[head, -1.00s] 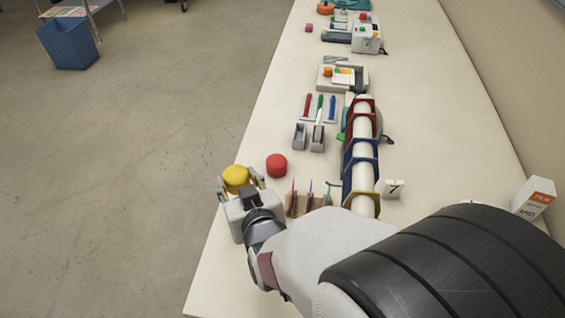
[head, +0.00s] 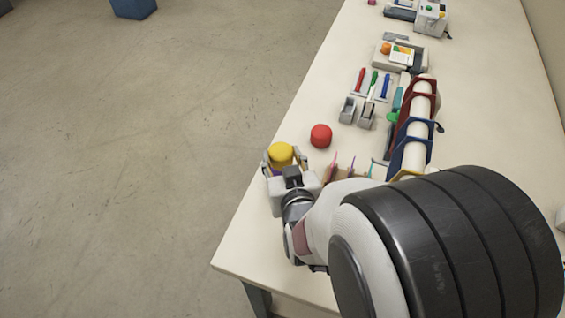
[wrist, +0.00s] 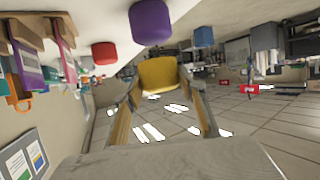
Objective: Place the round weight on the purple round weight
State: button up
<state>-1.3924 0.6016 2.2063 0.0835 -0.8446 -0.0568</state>
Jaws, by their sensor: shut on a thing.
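My gripper (head: 283,161) is shut on a yellow round weight (head: 281,152) over the table's left edge area. The yellow weight also shows between the two fingers in the wrist view (wrist: 158,73). The purple round weight (wrist: 150,22) shows just past the yellow one in the wrist view, which looks upside down, with a narrow gap between them. In the head view only a sliver of purple (head: 277,171) shows under the yellow weight; my gripper hides the rest. A red round weight (head: 320,136) stands on the table to the right, apart from my gripper.
The pale table (head: 270,235) has its left edge close to my gripper. A rack with a white roll (head: 417,130), pens (head: 372,84) and grey holders (head: 347,110) stand farther right. A blue bin (head: 133,7) is on the floor.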

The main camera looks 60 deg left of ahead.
jog(key=shift+f, duration=1.2)
jog(key=shift+f, duration=0.15)
jog(key=o, duration=1.5)
jog(key=shift+v, duration=6.1)
jog(key=shift+a, duration=0.1)
